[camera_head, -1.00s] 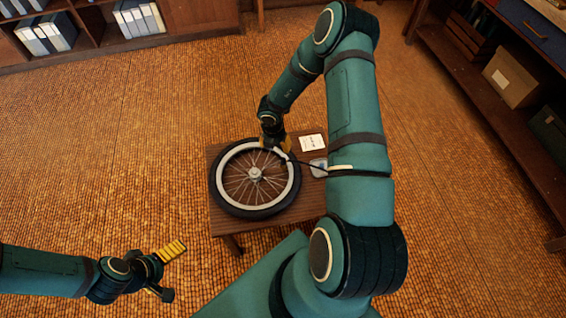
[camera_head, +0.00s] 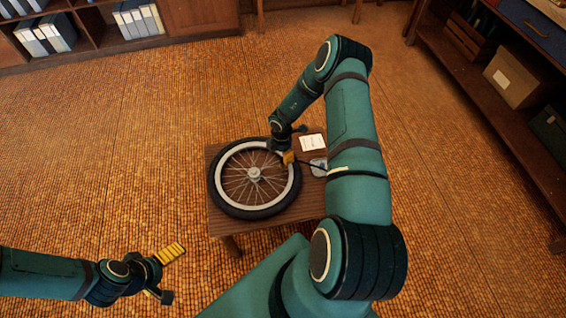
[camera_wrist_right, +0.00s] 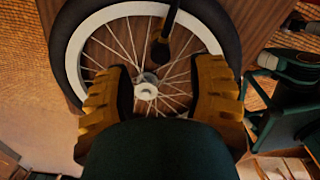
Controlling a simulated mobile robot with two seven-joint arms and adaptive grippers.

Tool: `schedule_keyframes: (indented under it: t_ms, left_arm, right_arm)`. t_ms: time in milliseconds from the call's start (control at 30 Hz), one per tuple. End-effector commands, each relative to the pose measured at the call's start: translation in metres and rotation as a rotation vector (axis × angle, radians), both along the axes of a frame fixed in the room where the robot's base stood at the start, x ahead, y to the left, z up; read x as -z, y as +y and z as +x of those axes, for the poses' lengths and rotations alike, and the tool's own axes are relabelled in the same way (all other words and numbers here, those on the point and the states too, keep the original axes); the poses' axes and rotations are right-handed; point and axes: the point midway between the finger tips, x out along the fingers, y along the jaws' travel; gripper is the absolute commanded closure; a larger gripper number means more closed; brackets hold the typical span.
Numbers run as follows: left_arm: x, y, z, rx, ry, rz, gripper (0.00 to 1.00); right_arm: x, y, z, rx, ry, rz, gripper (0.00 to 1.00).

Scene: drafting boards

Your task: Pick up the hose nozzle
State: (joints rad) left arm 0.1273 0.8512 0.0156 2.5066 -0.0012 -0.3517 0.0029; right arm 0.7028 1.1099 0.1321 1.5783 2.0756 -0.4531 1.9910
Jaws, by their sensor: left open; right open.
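The hose nozzle (camera_wrist_right: 160,52) is a dark, blunt piece on the end of a black hose. In the right wrist view it shows over the spokes of the wheel (camera_wrist_right: 130,12), beyond and between my fingers and apart from them. My right gripper (camera_wrist_right: 162,92) is open, its yellow fingers to either side of the wheel's hub. In the head view my right gripper (camera_head: 288,158) is over the wheel's right edge, and the nozzle is too small or hidden to make out. My left gripper (camera_head: 168,270) is open and empty over the floor at lower left, well away from the table.
The wheel (camera_head: 213,184) lies flat on a small wooden table (camera_head: 308,204). A white card (camera_head: 312,142) and a small grey device (camera_head: 318,167) lie on the table's right side, partly behind my right arm. Shelves stand along the back and right; the floor around is clear.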

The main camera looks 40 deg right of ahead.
Motion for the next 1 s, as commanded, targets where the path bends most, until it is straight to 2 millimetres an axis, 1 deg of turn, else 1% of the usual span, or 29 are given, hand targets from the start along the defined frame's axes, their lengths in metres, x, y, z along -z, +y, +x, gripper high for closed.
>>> schedule_keyframes:
  t_ms: [167, 300, 400, 667, 700, 767, 800, 833, 1000]
  left_arm:
    - [0.007, 0.0, 0.001, 0.0, -0.003, 0.0, 0.0]
    - [0.014, 0.0, 0.003, -0.001, -0.006, 0.001, 0.0]
    - [0.017, 0.0, 0.003, -0.002, -0.008, 0.001, 0.0]
    - [0.016, 0.0, 0.003, -0.002, -0.008, 0.001, 0.0]
    - [0.016, 0.0, 0.003, -0.002, -0.008, 0.001, 0.0]
    - [0.016, 0.0, 0.003, -0.002, -0.008, 0.001, 0.0]
    - [0.016, 0.0, 0.003, -0.002, -0.008, 0.001, 0.0]
    - [0.016, 0.0, 0.003, -0.002, -0.008, 0.001, 0.0]
    - [0.016, 0.0, 0.003, -0.002, -0.008, 0.001, 0.0]
  right_arm:
    - [0.019, -0.001, -0.002, 0.0, 0.003, 0.001, 0.44]
    - [0.04, -0.003, -0.002, -0.001, 0.003, 0.002, 0.44]
    - [0.05, -0.003, -0.001, -0.001, 0.001, 0.001, 0.44]
    - [0.051, -0.003, -0.001, -0.001, 0.0, 0.001, 0.45]
    - [0.051, -0.003, -0.001, -0.001, 0.001, 0.001, 0.59]
    - [0.05, -0.003, -0.001, -0.001, 0.001, 0.001, 0.8]
    - [0.05, -0.003, -0.001, -0.001, 0.001, 0.001, 0.94]
    - [0.05, -0.003, -0.001, -0.001, 0.001, 0.001, 1.0]
    - [0.05, -0.004, -0.001, -0.001, 0.001, 0.0, 1.0]
